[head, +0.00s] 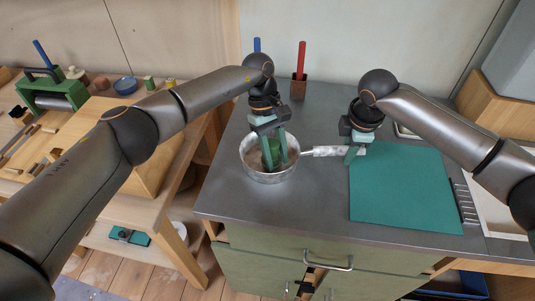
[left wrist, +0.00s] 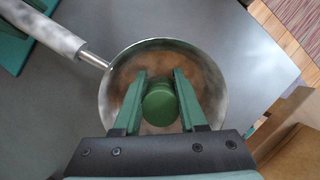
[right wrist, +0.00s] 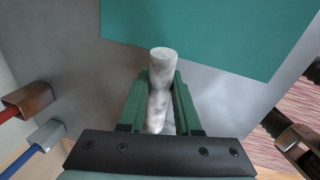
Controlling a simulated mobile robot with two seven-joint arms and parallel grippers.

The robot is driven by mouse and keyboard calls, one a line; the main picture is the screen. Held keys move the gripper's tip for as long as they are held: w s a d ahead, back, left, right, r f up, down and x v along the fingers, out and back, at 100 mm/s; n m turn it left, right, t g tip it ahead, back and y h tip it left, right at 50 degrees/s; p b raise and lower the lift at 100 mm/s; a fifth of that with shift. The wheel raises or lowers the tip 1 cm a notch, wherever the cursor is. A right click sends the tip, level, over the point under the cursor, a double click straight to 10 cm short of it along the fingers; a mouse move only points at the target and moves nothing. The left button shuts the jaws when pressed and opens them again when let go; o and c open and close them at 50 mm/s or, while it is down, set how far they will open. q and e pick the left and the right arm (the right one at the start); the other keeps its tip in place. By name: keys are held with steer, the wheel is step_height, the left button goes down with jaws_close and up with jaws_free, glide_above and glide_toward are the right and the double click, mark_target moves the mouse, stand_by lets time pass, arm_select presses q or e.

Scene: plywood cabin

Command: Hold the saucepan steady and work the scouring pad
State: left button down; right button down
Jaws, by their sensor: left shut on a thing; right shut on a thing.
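The saucepan (head: 249,171) stands upright on the grey worktop, its handle (head: 324,151) pointing right. In the left wrist view the pan's inside (left wrist: 205,75) shows brownish stains. My left gripper (head: 274,163) reaches down into the pan and is shut on the green scouring pad (left wrist: 160,103). Whether the pad touches the pan bottom is hard to tell. My right gripper (head: 352,156) is shut on the pale, mottled handle near its end. The handle (right wrist: 160,85) shows between its fingers in the right wrist view.
A green mat (head: 405,195) lies right of the pan, partly under the right gripper. A brown holder (head: 299,88) with a red stick stands at the back, a blue stick (head: 257,45) beside it. A wooden bench (head: 110,205) stands left. Bare worktop (head: 300,205) lies in front of the handle.

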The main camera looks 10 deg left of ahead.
arm_select(q)
steer(key=shift+s+a+f, duration=0.1)
steer(key=shift+s+a, duration=0.1)
steer(key=shift+a, duration=1.7)
steer(key=d, duration=0.4)
steer(key=shift+w, duration=0.2)
steer(key=shift+r, duration=4.2)
arm_select(e)
steer(key=c, duration=0.5)
jaws_free()
steer(key=shift+r, duration=0.1)
